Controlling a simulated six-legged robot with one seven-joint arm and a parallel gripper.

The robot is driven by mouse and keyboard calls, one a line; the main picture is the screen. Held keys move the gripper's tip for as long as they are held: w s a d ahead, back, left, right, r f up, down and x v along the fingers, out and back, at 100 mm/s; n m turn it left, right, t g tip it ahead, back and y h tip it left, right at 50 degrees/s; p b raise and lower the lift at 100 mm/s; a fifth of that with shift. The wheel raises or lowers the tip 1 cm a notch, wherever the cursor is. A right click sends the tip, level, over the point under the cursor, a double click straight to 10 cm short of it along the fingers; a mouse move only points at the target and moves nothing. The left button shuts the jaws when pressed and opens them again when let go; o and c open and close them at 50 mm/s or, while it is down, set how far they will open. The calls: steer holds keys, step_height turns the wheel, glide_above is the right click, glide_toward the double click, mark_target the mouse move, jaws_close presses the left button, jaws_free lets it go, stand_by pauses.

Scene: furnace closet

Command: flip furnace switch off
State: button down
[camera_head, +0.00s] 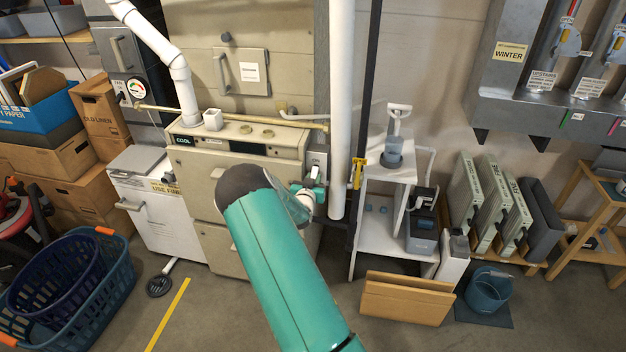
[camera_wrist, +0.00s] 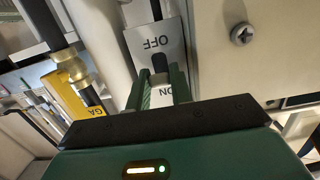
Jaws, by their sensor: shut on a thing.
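The furnace (camera_head: 250,165) is a beige cabinet with a "COOL" display. Its switch plate (camera_head: 318,160) is on the right side, beside a white vertical pipe. In the wrist view the pale switch plate (camera_wrist: 146,45) shows "OFF" at its far end and "ON" at its near end, both upside down. My gripper (camera_head: 314,188) is at the switch. In the wrist view my gripper (camera_wrist: 160,82) has its two green fingers close together over the plate, shut on the switch lever.
A white pipe (camera_head: 341,120) and a dark pipe with a yellow gas valve (camera_head: 358,172) stand just right of the switch. A white shelf stand (camera_head: 385,240) is beyond them.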

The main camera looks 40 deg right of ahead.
stand_by(0.3)
steer(key=c, duration=1.5)
jaws_free()
steer(key=shift+f, duration=0.1)
steer(key=shift+a, duration=0.1)
steer(key=v, duration=1.3)
steer(key=shift+s+a, duration=0.2)
steer(key=shift+a, duration=0.05)
